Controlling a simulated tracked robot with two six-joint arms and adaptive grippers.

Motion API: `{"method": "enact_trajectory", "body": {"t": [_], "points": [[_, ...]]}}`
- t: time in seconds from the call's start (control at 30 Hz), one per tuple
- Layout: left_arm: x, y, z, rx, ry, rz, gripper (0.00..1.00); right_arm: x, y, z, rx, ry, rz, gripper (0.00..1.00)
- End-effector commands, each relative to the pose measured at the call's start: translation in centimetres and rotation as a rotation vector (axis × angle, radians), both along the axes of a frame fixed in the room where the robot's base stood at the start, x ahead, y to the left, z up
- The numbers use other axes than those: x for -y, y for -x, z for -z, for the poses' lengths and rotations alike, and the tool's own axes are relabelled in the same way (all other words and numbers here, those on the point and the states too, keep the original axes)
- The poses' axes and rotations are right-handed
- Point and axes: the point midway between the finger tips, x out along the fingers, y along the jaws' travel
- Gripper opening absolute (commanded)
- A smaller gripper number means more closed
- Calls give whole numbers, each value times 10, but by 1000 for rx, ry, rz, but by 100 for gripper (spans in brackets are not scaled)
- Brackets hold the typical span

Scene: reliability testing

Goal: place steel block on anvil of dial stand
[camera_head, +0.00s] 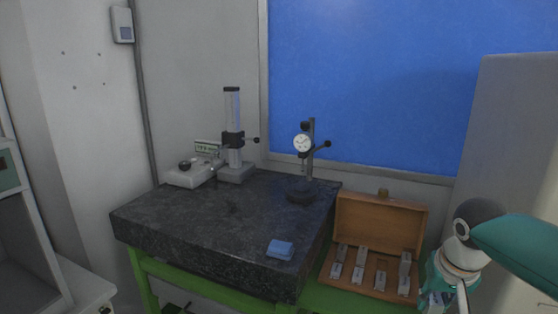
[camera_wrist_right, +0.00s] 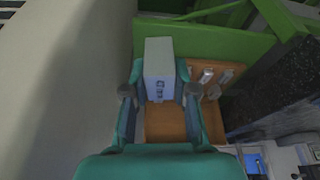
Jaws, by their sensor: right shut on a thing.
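The dial stand (camera_head: 310,160) with its round white dial stands upright at the back right of the granite plate. Its dark round anvil (camera_head: 300,196) shows no block on it. My right gripper (camera_wrist_right: 160,92) is shut on a pale grey steel block (camera_wrist_right: 159,62), which sits between the two fingers above the wooden case. In the head view the right gripper (camera_head: 438,291) is beside the case's right end, partly cut off by the frame's bottom. I cannot tell the held block clearly there. My left gripper is not in view.
The open wooden case (camera_head: 379,220) holds several steel blocks (camera_head: 360,265) on a green bench right of the granite plate (camera_head: 190,230). A blue cloth or pad (camera_head: 280,249) lies at the plate's front. Another column stand (camera_head: 233,140) is at the back. The plate's middle is clear.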

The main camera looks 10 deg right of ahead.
Motion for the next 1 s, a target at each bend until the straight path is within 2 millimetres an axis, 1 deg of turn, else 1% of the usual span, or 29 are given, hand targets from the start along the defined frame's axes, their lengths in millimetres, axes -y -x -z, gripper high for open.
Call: {"method": "enact_trajectory", "body": {"t": [0.03,0.07,0.17,0.2,0.27,0.3,0.4,0.5,0.53,0.6,0.67,0.73,0.8,1.0], "points": [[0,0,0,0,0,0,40,-8,-4,16,-6,0,-27,0],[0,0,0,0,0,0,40,-13,-7,26,-6,0,-42,0],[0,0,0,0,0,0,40,-33,-16,65,-9,0,-105,0],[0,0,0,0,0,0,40,-42,-20,83,-11,-1,-135,0],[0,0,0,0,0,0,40,-58,-25,112,-13,-1,-183,0],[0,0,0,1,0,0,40,-68,-28,131,-13,0,-216,0],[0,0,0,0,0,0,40,-94,-32,171,-11,-1,-289,0],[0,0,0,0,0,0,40,-115,-37,198,-6,-1,-344,0],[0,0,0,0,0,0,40,-121,-40,203,-3,-1,-354,0],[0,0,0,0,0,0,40,-132,-50,205,5,0,-367,0],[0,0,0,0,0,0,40,-135,-56,204,5,2,-363,0],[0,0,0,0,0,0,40,-136,-56,207,1,5,-358,0],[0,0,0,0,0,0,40,-136,-52,215,0,9,-352,0],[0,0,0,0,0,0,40,-136,-30,242,-1,9,-351,0]]}}
